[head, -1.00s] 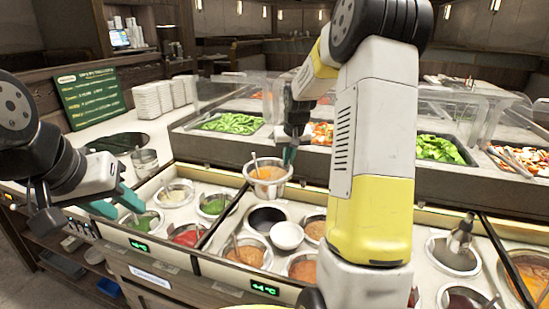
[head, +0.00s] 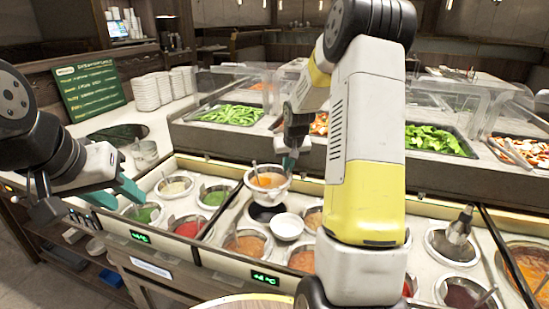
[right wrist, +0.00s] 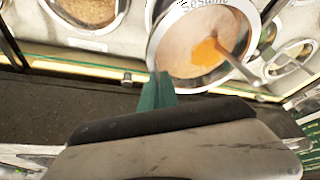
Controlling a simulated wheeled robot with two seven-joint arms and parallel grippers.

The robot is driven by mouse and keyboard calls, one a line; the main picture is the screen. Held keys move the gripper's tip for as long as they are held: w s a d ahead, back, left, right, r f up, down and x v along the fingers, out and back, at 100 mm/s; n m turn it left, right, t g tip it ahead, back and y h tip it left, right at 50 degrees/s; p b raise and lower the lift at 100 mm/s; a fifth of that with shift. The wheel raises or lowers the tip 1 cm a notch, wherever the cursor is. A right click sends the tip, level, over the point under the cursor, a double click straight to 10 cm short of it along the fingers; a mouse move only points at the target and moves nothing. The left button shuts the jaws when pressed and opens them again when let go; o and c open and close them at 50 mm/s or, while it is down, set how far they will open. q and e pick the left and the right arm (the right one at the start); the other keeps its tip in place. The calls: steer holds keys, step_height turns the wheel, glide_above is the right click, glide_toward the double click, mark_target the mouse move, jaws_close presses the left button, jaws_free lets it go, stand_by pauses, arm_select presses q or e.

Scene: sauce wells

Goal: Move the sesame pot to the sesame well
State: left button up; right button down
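The sesame pot (head: 268,182) is a round metal pot with orange-brown sauce and a spoon in it. My right gripper (head: 289,163) is shut on its rim at the right and holds it above the counter, over the back of a dark, empty well (head: 262,213). In the right wrist view the pot (right wrist: 157,50) shows a "Sesame" label on its rim, and a green fingertip (right wrist: 158,92) is at the rim. The well's label cannot be read. My left gripper (head: 122,199) is open and empty over the left wells.
A white bowl (head: 287,227) stands just right of the dark well. Filled pots surround it, including an orange one (head: 247,245) in front and a green one (head: 213,198) to the left. Glass-shielded salad trays (head: 231,114) stand behind.

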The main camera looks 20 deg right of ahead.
step_height(320, 180, down, 13)
stand_by(1.3)
steer(key=shift+s+f, duration=0.1)
steer(key=shift+f, duration=0.25)
stand_by(0.8)
steer(key=c, duration=1.6)
jaws_free()
steer(key=shift+o, duration=0.2)
steer(key=o, duration=0.5)
steer(key=shift+f, duration=0.1)
steer(key=shift+o, duration=0.2)
steer(key=shift+r, duration=5.65)
